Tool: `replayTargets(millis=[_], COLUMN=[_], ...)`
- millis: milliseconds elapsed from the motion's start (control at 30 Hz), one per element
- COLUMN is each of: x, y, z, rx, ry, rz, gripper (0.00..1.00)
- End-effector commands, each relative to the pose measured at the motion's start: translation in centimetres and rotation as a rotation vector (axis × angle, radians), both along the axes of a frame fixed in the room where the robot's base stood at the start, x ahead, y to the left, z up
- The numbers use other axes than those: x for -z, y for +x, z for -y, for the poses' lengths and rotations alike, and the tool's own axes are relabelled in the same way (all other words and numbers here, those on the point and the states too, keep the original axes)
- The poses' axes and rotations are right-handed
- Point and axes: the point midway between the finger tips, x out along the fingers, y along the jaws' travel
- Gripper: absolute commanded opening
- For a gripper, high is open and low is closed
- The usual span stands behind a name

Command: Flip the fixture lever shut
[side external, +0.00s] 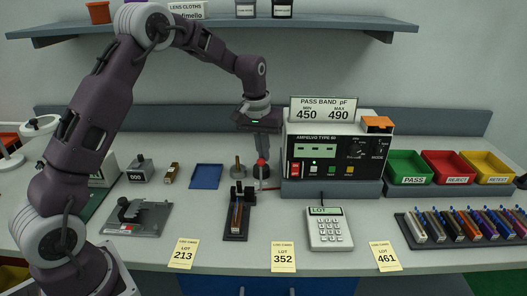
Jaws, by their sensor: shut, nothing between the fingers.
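The fixture (236,237) is a dark narrow block on the bench in front of the tester, with a brown and orange part (238,214) lying in it. A lever with a red knob (261,163) stands roughly upright at the fixture's back right. My gripper (264,155) points down over the red knob with its fingers together and nothing between them. The fingertips are at or very close to the knob; I cannot tell whether they touch it. The lever's lower end is small and hard to make out.
The tester (330,150) stands just right of my gripper, with a PASS BAND sign on top. A keypad unit (329,229) is at the front right. Colored bins (408,167) stand farther right.

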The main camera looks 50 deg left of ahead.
Motion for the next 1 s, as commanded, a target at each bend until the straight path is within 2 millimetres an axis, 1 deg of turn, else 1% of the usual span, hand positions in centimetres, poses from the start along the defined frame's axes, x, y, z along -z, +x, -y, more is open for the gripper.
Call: replayTargets(millis=[267,467,700,767,1000], x=[-0.2,-0.6,-1.0,-1.1,-0.8], y=[-0.5,-1.3,-3.0,-3.4,-5.2], z=[0.5,1.3,3.2,3.4,5.2], rx=[0.002,0.004,0.011,0.003,0.002], ry=[0.036,0.108,0.258,0.255,0.252], rz=[0.033,0.104,0.257,0.256,0.252], gripper=[0.00,0.00,0.00,0.00,0.00])
